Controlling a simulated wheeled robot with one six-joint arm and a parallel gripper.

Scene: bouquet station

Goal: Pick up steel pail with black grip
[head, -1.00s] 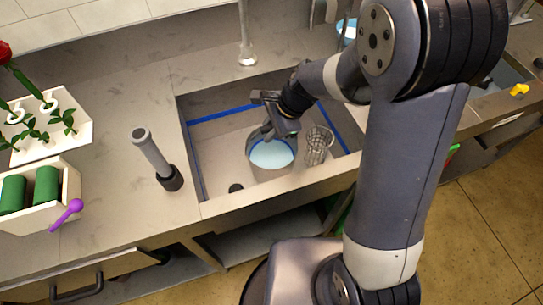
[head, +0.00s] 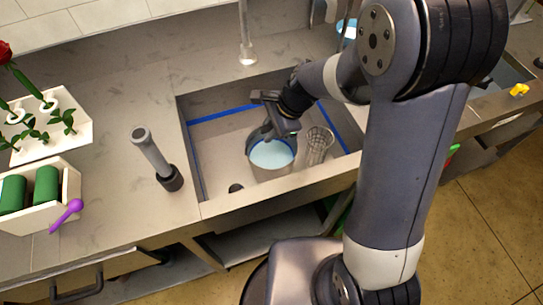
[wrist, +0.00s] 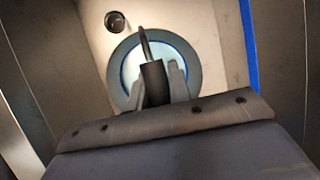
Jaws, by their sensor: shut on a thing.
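The steel pail (head: 271,170) is in the sink basin, with pale blue water or lining showing inside its rim. It also shows in the wrist view (wrist: 189,61) as a round rim seen from above. Its black grip (wrist: 154,82) is between the fingers of my gripper (wrist: 161,84). In the head view my gripper (head: 271,131) is at the pail's upper back edge, shut on the grip. I cannot tell whether the pail's base touches the sink floor.
A wire mesh cup (head: 318,146) stands just right of the pail in the sink (head: 212,150). The drain (head: 236,188) is at front left.

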